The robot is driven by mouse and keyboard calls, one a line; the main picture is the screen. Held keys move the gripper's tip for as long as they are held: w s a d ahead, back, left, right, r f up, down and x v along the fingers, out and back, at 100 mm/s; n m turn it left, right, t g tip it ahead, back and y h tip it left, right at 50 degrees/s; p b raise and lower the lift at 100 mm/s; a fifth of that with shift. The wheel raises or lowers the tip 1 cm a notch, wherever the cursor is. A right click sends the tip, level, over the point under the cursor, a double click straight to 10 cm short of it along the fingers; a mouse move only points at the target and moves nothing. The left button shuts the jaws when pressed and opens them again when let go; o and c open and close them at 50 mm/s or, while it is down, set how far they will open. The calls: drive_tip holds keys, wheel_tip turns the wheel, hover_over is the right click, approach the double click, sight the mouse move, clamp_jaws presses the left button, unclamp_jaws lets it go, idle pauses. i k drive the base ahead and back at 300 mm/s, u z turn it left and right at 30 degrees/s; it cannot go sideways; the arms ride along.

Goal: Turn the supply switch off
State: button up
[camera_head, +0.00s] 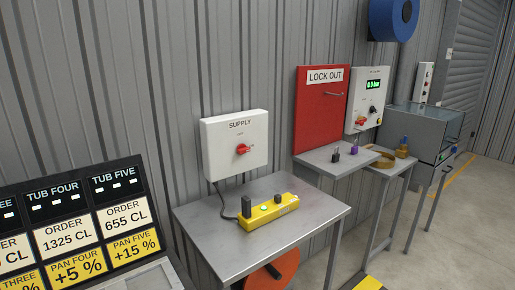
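The supply switch is a red rotary knob (242,149) on a white box (221,164) labelled SUPPLY. The box is mounted on the corrugated wall above a grey metal table (222,256). The small marks around the knob are too small to read, so I cannot tell its position. My gripper is not in view.
A yellow block (263,217) with dark plugs lies on the table, with a cable toward the box. A red LOCK OUT cabinet (319,115), a panel with a green display (374,85) and a grey machine (425,120) stand right. An order board (80,225) is front left.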

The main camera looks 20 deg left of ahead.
sight(241, 149)
drive_tip(key=u, duration=0.6)
drive_tip(key=i, duration=0.9)
drive_tip(key=u, duration=0.85)
